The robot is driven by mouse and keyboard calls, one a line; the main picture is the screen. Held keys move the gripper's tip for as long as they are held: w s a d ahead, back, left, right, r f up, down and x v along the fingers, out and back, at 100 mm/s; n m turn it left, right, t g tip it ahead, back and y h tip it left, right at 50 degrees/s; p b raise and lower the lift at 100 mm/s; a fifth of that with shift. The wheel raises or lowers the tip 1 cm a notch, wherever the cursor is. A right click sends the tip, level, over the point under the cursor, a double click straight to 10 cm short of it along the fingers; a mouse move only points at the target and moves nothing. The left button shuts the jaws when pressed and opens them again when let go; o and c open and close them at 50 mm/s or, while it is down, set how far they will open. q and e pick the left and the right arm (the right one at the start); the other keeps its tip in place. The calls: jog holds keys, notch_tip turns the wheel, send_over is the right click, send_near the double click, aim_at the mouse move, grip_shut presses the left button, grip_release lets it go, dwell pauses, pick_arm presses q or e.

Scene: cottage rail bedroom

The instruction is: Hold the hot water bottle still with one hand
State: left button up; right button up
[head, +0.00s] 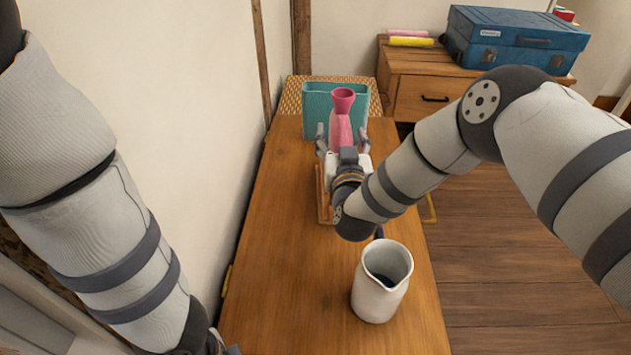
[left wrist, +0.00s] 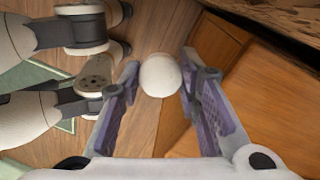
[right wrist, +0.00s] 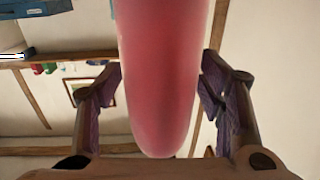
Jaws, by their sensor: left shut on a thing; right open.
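The pink hot water bottle (head: 341,124) stands upright toward the far end of the wooden table, with its flared mouth up. My right gripper (head: 340,140) has its open fingers on either side of the bottle. In the right wrist view the bottle (right wrist: 160,80) hangs large between the fingers (right wrist: 160,100), with narrow gaps beside it. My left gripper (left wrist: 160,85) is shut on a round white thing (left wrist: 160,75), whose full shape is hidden. In the head view the left gripper is mostly cut off at the bottom edge.
A white jug (head: 370,301) with dark contents stands on the near part of the table (head: 290,270). A teal holder (head: 312,104) is behind the bottle. A wooden frame (head: 323,205) lies below my right wrist. A blue case (head: 515,38) sits on the side cabinet (head: 411,96).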

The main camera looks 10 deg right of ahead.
grip_shut()
jog(key=shift+r, duration=0.1)
